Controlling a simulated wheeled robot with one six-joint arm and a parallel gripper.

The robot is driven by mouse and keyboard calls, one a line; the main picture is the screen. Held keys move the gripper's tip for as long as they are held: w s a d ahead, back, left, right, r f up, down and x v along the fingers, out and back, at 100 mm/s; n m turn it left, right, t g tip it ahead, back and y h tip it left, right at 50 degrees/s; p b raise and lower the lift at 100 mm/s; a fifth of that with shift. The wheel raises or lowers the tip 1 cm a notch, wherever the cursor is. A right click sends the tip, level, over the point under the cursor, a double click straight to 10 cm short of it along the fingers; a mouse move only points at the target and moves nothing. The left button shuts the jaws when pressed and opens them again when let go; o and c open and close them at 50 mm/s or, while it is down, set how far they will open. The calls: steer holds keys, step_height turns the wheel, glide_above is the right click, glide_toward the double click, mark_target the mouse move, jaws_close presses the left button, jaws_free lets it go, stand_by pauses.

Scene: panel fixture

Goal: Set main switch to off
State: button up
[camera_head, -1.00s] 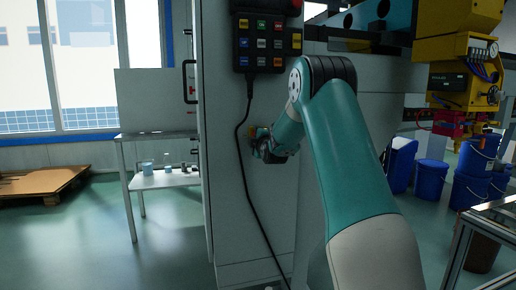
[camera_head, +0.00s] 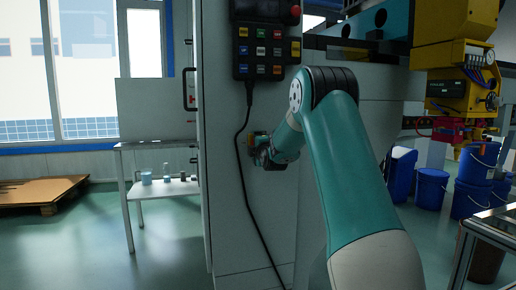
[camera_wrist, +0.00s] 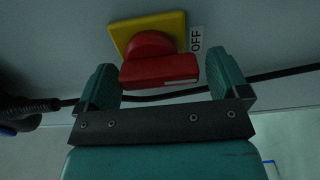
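The main switch is a red rotary handle (camera_wrist: 158,68) on a yellow square plate (camera_wrist: 122,34), mounted on a grey cabinet face. In the wrist view the handle's bar lies nearly level, with a pale mark near its right end. An "OFF" label (camera_wrist: 196,39) is right of the plate. My gripper (camera_wrist: 163,82) is open, one finger at each end of the bar. The gaps look small; I cannot tell whether either finger touches it. In the head view my gripper (camera_head: 262,152) is at the cabinet, beside the yellow plate (camera_head: 250,142), and hides most of the switch.
A button panel (camera_head: 263,48) hangs above the switch, and its black cable (camera_head: 243,165) runs down close left of it. A small table (camera_head: 160,188) stands left of the cabinet. Blue drums (camera_head: 430,187) and yellow machinery (camera_head: 450,65) are at the right.

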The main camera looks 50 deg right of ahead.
steer(key=v, duration=1.7)
steer(key=shift+s+b, duration=0.25)
steer(key=shift+b, duration=0.2)
